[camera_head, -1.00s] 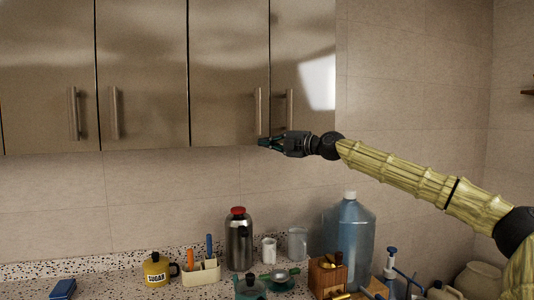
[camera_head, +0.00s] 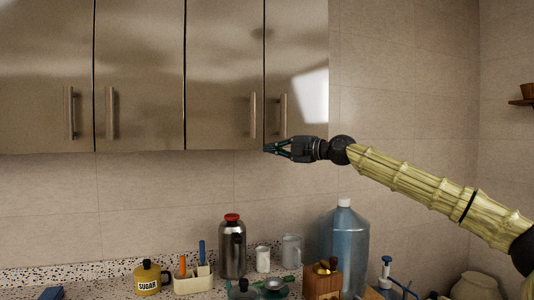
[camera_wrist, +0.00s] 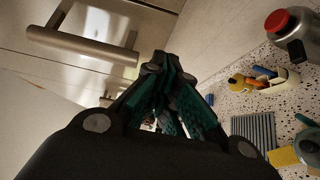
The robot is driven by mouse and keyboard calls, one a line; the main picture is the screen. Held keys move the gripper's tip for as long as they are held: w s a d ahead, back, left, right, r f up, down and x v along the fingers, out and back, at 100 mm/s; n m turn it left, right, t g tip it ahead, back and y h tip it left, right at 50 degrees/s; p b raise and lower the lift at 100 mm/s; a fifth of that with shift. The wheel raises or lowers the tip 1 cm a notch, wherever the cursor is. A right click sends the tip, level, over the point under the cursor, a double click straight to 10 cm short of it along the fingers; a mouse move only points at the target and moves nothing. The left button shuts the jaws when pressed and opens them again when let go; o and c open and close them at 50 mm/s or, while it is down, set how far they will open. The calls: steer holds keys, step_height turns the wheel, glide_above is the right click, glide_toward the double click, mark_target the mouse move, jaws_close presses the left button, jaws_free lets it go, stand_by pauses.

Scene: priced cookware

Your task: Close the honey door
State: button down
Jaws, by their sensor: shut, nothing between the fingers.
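A wall cabinet with several brownish, glossy doors fills the upper part of the head view. The doors look flush and shut there; no label shows which one is the honey door. The rightmost door (camera_head: 303,75) has a vertical bar handle (camera_head: 283,115), and the door left of it (camera_head: 224,75) has its own handle (camera_head: 252,115). My gripper (camera_head: 267,149) is shut and empty at the lower edge of the rightmost door, near its left corner. Contact is unclear. In the wrist view my gripper (camera_wrist: 165,85) points past a bar handle (camera_wrist: 82,45).
Below, the speckled counter (camera_head: 105,285) holds a yellow sugar mug (camera_head: 147,281), a steel flask with a red lid (camera_head: 232,250), a large blue water bottle (camera_head: 345,245) and a wooden grinder (camera_head: 322,282). The wall between cabinet and counter is clear.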

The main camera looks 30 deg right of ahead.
steer(key=d+b+v, duration=0.1)
steer(key=v, duration=0.6)
steer(key=shift+r+b, duration=0.15)
steer(key=shift+b, duration=0.2)
steer(key=shift+w+d, duration=0.1)
